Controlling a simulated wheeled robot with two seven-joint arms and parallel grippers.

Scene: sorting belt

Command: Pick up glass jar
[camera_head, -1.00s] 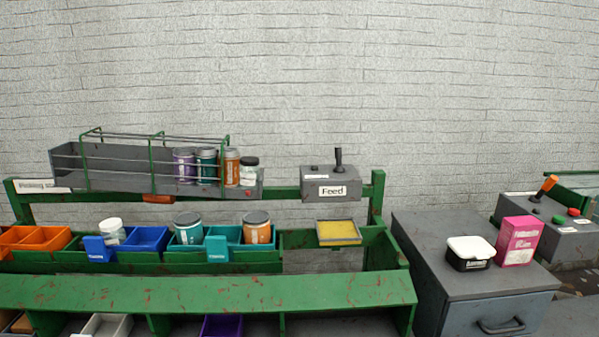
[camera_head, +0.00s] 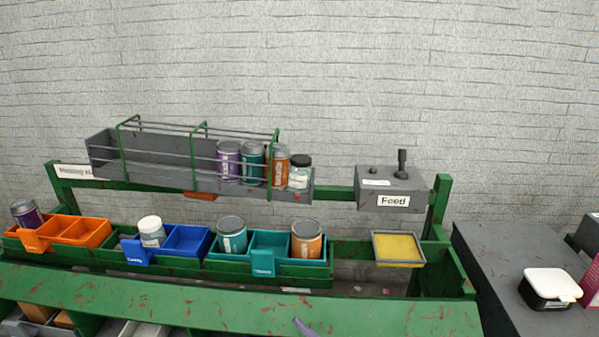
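A clear glass jar with a black lid (camera_head: 299,172) stands upright at the right end of the grey wire-railed rack, beside an orange jar. Another clear jar with a white lid (camera_head: 152,231) stands in the blue divided bin. I cannot tell from the view alone which of the two the task names. Neither of my grippers can be made out in the head view.
Purple (camera_head: 228,160), teal (camera_head: 254,163) and orange (camera_head: 279,165) jars fill the rack's right part. Teal bins (camera_head: 263,262) hold more jars. A feed box (camera_head: 391,188), yellow tray (camera_head: 398,248) and white-lidded tub (camera_head: 550,287) are rightward. A purple sliver (camera_head: 305,327) shows at the bottom edge.

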